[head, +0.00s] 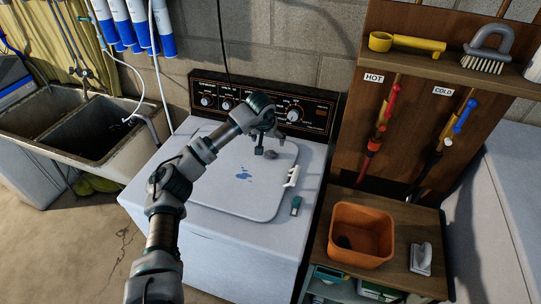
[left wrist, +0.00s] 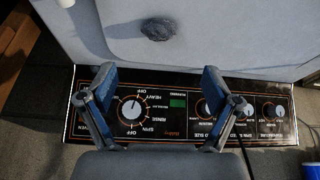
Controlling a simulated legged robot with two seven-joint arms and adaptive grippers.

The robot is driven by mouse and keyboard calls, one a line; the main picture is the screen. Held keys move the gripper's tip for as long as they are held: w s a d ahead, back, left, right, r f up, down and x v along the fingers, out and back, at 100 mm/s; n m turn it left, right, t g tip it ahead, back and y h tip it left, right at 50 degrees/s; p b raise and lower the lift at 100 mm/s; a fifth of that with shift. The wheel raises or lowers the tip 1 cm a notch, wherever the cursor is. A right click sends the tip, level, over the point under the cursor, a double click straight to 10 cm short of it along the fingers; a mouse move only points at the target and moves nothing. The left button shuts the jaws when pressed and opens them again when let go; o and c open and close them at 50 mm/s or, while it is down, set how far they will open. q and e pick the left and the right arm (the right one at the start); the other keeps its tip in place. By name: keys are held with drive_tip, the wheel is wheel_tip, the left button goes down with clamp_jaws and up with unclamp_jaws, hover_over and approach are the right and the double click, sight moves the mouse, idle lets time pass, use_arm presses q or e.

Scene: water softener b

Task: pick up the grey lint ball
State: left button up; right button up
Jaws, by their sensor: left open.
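The grey lint ball (head: 271,155) lies on the white lid of the washing machine (head: 236,205), toward its back edge. In the left wrist view the lint ball (left wrist: 159,31) is a dark, rough lump near the top centre. My left gripper (head: 268,143) reaches over the back of the lid, beside the lint ball. In the left wrist view its two fingers (left wrist: 158,79) are spread wide, with nothing between them. The lint ball lies beyond the fingertips. I cannot tell the exact height of the fingers above the lid. My right gripper is not in view.
A control panel with knobs (head: 228,98) stands behind the lid. A white handle-like item (head: 292,177) and a small teal item (head: 296,206) lie at the lid's right. An orange bin (head: 361,235) stands on the wooden shelf at right. A sink (head: 75,128) is at left.

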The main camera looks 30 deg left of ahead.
use_arm(q)
hover_over(270, 153)
drive_tip(key=s, duration=0.1)
drive_tip(key=f, duration=0.4)
drive_tip(key=shift+d+f, duration=0.1)
drive_tip(key=shift+d, duration=0.25)
drive_tip(key=x, duration=0.3)
drive_tip(key=s+x, duration=0.1)
drive_tip(key=x, duration=0.1)
drive_tip(key=shift+w+f+b, duration=0.15)
drive_tip(key=shift+f+b, duration=0.15)
drive_tip(key=shift+f, duration=0.15)
drive_tip(key=shift+r, duration=0.1)
drive_tip(key=c, duration=0.8)
